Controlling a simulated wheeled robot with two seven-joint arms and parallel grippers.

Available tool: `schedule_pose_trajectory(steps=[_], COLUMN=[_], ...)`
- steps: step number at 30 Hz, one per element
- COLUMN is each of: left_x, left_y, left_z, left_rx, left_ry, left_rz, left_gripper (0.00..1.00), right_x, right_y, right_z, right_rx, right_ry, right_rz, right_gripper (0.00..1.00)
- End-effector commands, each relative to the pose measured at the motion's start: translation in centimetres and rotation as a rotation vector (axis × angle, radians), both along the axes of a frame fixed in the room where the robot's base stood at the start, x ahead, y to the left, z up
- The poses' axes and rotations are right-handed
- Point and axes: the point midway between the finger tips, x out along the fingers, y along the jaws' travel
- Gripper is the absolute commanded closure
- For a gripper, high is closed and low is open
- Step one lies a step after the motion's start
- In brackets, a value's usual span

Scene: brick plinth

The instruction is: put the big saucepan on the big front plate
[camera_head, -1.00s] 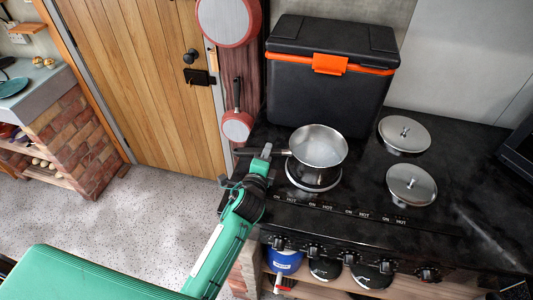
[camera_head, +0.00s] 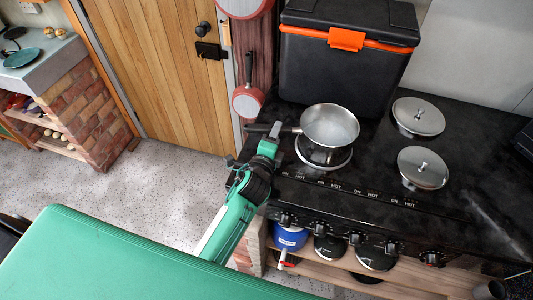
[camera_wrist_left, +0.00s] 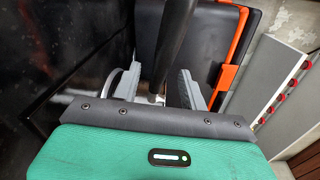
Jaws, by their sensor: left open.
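The big saucepan (camera_head: 329,125) is a steel pan with a dark handle (camera_head: 262,129) pointing left. It overlaps the back part of the round front plate (camera_head: 325,164) on the hob. I cannot tell whether its base touches the plate fully. My left gripper (camera_head: 270,139) is open at the handle. In the left wrist view the handle (camera_wrist_left: 175,40) runs between the two open fingers of the gripper (camera_wrist_left: 160,86). Whether a finger touches it is not clear. My right gripper is out of view.
Two round steel lids (camera_head: 418,115) (camera_head: 422,167) cover plates to the right. A black cool box (camera_head: 345,62) with an orange latch stands behind the saucepan. Red pans (camera_head: 248,100) hang at the back left. Control knobs (camera_head: 355,238) line the stove front.

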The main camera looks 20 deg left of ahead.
Motion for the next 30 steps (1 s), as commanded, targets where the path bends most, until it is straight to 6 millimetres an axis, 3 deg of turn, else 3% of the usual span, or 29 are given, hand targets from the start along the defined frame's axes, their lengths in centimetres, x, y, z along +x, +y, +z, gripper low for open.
schedule_pose_trajectory(steps=[9,15,21,30], left_x=[-6.7,-9.9,-11.5,-11.8], left_y=[0.1,0.1,0.2,0.2], left_z=[0.2,0.5,0.8,0.9], left_rx=[-0.003,-0.004,-0.004,-0.007], left_ry=[-0.003,-0.003,-0.004,-0.003], left_rz=[-0.001,-0.001,-0.001,0.001], left_gripper=[0.57,0.57,0.57,0.57], right_x=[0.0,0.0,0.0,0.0], right_y=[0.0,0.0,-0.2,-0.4], right_z=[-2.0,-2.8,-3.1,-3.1], right_rx=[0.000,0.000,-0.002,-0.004], right_ry=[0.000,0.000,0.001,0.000], right_rz=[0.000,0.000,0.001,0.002], right_gripper=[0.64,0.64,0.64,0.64])
